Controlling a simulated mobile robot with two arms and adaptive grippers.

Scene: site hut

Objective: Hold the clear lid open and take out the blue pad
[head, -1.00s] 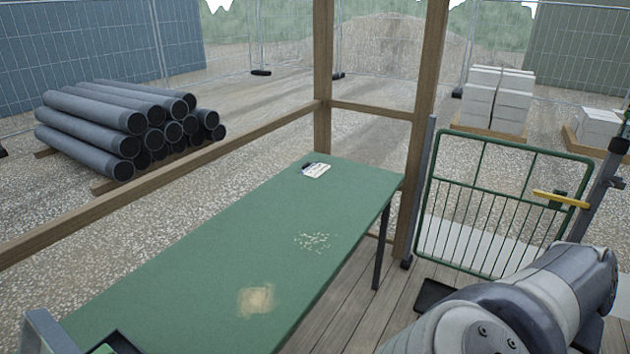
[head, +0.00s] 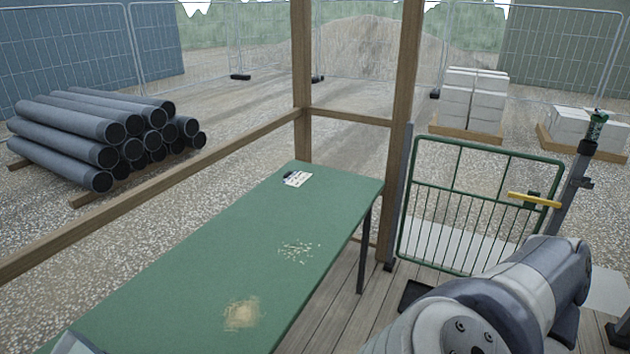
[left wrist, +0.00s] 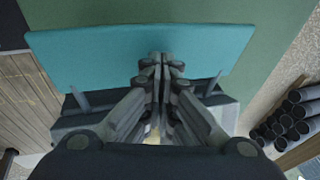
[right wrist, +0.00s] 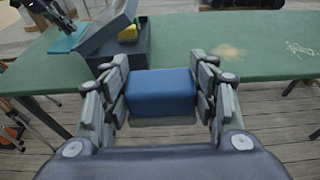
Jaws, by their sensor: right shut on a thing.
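The blue pad (right wrist: 162,92) is between the two fingers of my right gripper (right wrist: 163,92), clear of the dark grey box (right wrist: 132,52). The box stands on the table's edge, with a grey panel (right wrist: 106,27) tilted up from it.
A yellow thing (right wrist: 128,33) shows in the box. The green table (head: 215,265) carries a dusty patch (head: 241,312), scattered crumbs (head: 298,251) and a white card (head: 297,179). A green gate (head: 478,205) stands beyond its right side. Open plank floor (right wrist: 160,150) lies below the pad.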

